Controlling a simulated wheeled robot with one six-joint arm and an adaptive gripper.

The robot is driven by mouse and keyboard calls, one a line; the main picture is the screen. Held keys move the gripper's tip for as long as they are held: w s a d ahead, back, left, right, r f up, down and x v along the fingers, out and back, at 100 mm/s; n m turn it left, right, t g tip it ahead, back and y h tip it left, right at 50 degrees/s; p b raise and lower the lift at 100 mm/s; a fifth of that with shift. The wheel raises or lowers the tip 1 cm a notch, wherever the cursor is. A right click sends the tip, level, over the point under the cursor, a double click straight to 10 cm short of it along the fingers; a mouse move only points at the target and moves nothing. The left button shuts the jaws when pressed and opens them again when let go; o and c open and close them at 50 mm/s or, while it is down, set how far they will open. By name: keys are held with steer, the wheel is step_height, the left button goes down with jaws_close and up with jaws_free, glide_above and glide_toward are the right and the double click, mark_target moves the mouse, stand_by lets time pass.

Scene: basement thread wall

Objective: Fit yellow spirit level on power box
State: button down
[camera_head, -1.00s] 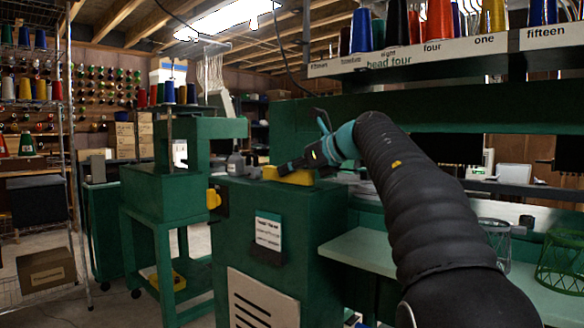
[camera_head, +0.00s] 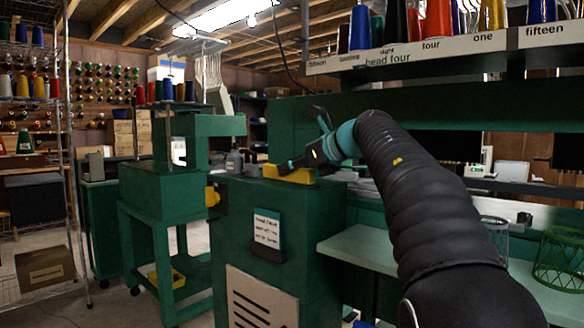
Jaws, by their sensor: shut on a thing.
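The yellow spirit level (camera_head: 297,176) is at the top of the green power box (camera_head: 238,222), near its right back part. My gripper (camera_head: 286,168) is shut on the level, with its dark fingers over the level's top. The level looks about flat and very close to the box top. I cannot tell from this view whether it touches. The gripper's fingers hide part of the level.
A white notice (camera_head: 267,229) is on the box front. A green shelf (camera_head: 368,250) juts out at the right, with a wire basket (camera_head: 560,262) beyond. A green stand (camera_head: 165,205) is at the left.

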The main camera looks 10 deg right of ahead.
steer(key=shift+f, duration=0.25)
steer(key=shift+r, duration=0.1)
steer(key=c, duration=0.8)
jaws_free()
steer(key=shift+c, duration=0.2)
